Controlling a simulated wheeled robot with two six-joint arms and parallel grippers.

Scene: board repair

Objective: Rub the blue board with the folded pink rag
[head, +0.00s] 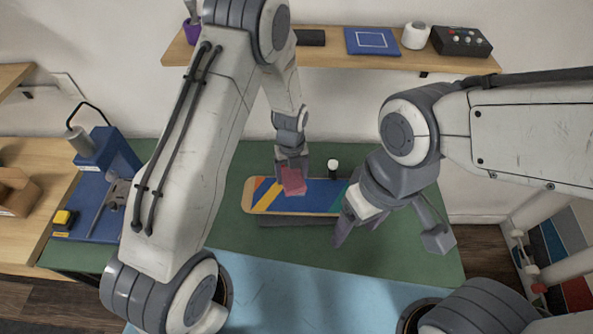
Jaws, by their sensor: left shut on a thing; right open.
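The blue board (320,193) is a skateboard-like deck with blue, yellow and orange stripes and a wooden rim, lying across the green mat. Its right part is hidden by my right arm. My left gripper (292,177) points down over the left half of the board. It is shut on the folded pink rag (292,182), which is at the board's surface; I cannot tell whether it touches. My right gripper (355,222) is open and empty, near the front of the board's right part, with its fingers pointing down and left.
A green mat (400,255) covers the bench around the board. A blue machine (103,150) stands at the left. A small white-topped item (333,165) stands just behind the board. A wall shelf (340,58) holds a blue framed panel, a white cup and a black box.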

